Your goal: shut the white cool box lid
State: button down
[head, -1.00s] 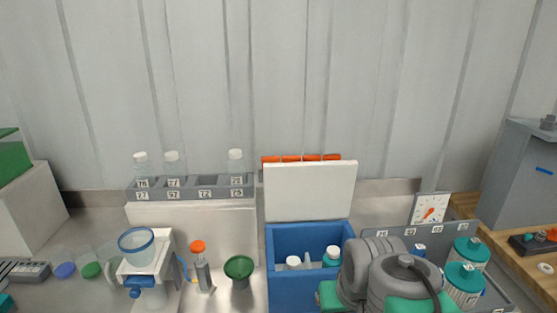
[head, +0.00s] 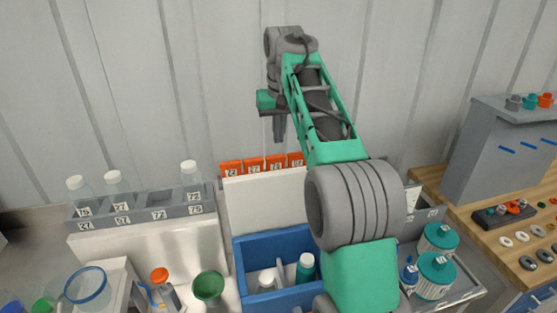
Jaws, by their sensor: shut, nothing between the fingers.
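The cool box (head: 240,252) is blue, with its white lid (head: 266,203) standing up open along its back edge. White-capped and teal bottles (head: 306,266) stand inside the box. My arm crosses in front of the right part of the lid and box and hides them there. My gripper (head: 279,135) is above and behind the lid, near the wall, apart from the lid. It is shut and empty.
Orange numbered blocks (head: 256,166) stand just behind the lid. A grey rack (head: 146,207) with bottles is on the left, and a green funnel (head: 208,286) stands left of the box. Teal-lidded jars (head: 437,270) are in a tray on the right.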

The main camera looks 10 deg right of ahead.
aim_at(276, 159)
jog(key=b+x, duration=0.5)
jog(key=x, duration=0.4)
jog(key=shift+a+f, duration=0.2)
jog(key=shift+f, duration=0.15)
jog(key=s, duration=0.2)
jog(key=s+r, duration=0.1)
jog(key=s, duration=0.1)
jog(key=shift+r, duration=0.25)
jog(key=shift+s+f+b, duration=0.1)
jog(key=shift+b, duration=0.3)
